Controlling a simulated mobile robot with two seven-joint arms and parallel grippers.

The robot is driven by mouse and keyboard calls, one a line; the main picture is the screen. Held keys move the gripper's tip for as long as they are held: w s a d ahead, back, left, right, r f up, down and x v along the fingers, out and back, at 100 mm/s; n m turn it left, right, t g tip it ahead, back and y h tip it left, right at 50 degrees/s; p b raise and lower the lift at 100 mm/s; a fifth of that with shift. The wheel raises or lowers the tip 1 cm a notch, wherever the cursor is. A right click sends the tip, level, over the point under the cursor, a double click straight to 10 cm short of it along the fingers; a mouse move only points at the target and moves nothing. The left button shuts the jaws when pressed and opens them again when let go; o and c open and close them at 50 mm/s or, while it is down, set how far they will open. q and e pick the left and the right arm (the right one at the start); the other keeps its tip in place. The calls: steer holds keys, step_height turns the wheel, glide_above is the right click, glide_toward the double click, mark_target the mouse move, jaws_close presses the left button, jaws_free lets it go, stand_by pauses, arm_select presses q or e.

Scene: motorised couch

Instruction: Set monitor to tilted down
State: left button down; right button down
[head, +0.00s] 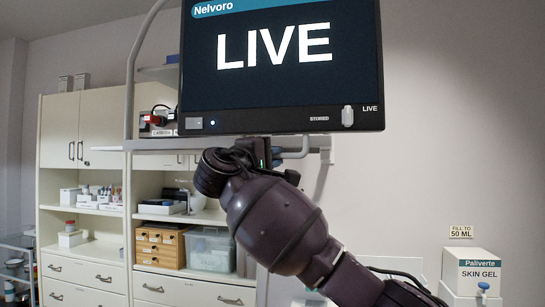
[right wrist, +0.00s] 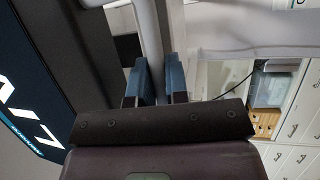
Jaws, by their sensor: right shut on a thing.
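The monitor (head: 285,95) hangs at the top of the head view, its dark screen reading LIVE and its top edge cut off. Its tilt is hard to judge from here. A pale grey handle bar (head: 305,152) runs below its lower edge. My right gripper (head: 268,150) is up at this bar, under the monitor's middle. In the right wrist view, its two blue fingers (right wrist: 158,82) are shut on the grey bar (right wrist: 149,35), one on each side. The lit screen (right wrist: 22,115) shows at the left there. My left gripper is not in view.
A grey support arm (head: 131,75) rises left of the monitor. Cream cabinets (head: 80,140) with stocked shelves and a wooden drawer box (head: 160,246) stand behind. A skin gel box (head: 471,270) is at the lower right. The wall right of the monitor is clear.

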steer(key=shift+w+d+f+b, duration=0.1)
steer(key=shift+w+d+b, duration=0.2)
steer(key=shift+w, duration=0.2)
steer(key=w+h, duration=0.1)
steer(key=w+d+m+t+h, duration=0.1)
steer(key=w, duration=0.1)
steer(key=shift+w+b, duration=0.2)
steer(key=shift+b, duration=0.2)
steer(key=shift+w+m, duration=0.3)
steer(key=shift+w, duration=0.15)
steer(key=c, duration=1.1)
jaws_free()
steer(key=shift+c, duration=0.2)
steer(key=shift+s, duration=0.1)
